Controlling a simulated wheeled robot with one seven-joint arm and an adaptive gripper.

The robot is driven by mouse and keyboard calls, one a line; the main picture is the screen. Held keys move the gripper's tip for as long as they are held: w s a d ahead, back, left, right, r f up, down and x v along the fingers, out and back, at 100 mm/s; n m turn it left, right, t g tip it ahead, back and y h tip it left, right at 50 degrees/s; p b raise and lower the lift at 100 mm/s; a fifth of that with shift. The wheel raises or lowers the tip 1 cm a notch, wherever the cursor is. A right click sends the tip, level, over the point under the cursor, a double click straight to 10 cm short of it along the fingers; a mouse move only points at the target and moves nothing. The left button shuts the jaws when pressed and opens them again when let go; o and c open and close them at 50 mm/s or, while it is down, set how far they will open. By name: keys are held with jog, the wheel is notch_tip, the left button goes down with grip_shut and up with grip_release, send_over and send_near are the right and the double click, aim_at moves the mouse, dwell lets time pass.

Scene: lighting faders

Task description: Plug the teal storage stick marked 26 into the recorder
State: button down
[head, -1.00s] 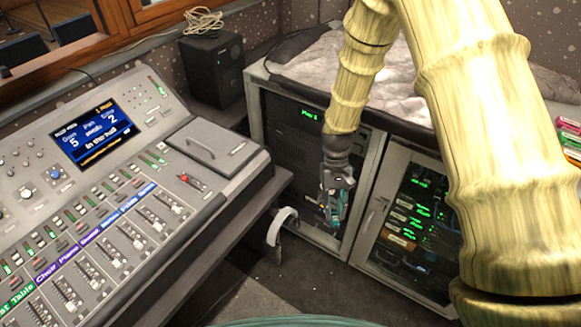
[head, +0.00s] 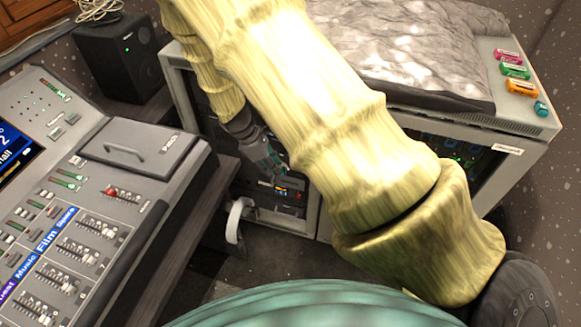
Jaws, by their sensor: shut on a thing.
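My gripper (head: 270,165) is low in front of the left equipment rack, partly hidden by my own arm. It is shut on a small teal thing, taken as the teal storage stick; its marking and exact outline are too small to read. Just below and to the right, a dark rack unit (head: 292,196) shows small orange and blue lights and a red mark. It may be the recorder, but I cannot tell for sure. No contact between the gripper and this unit can be made out.
Pink (head: 508,56), green (head: 515,71) and orange (head: 521,87) sticks and a small teal piece (head: 541,108) lie on the rack top at right. A mixing desk (head: 150,150) stands at left. Headphones (head: 235,220) hang beside it. A grey cloth (head: 400,50) covers the rack top.

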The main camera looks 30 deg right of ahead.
jog(key=w+d+f+n+t+b, duration=0.2)
jog(key=w+d+n+b, duration=0.1)
jog(key=d+n, duration=0.3)
jog(key=w+d+f+n+t+b, duration=0.3)
jog(key=d+n+b, duration=0.2)
jog(key=d+n, duration=0.2)
jog(key=shift+n+y+b, duration=0.3)
jog(key=shift+n+b, duration=0.1)
jog(key=shift+n, duration=0.1)
jog(key=shift+w+f, duration=0.1)
jog(key=shift+w, duration=0.05)
jog(key=shift+p, duration=0.35)
dwell(0.5)
jog(key=shift+w+d+p, duration=0.55)
jog(key=shift+d+p, duration=0.1)
jog(key=shift+p, duration=0.2)
dwell(1.6)
jog(key=shift+w+d+r+p, duration=0.2)
jog(key=shift+w+p, duration=0.05)
jog(key=shift+p, duration=0.15)
dwell(1.0)
jog(key=c, duration=1.1)
grip_release()
jog(key=shift+f, duration=0.1)
jog(key=shift+c, duration=0.2)
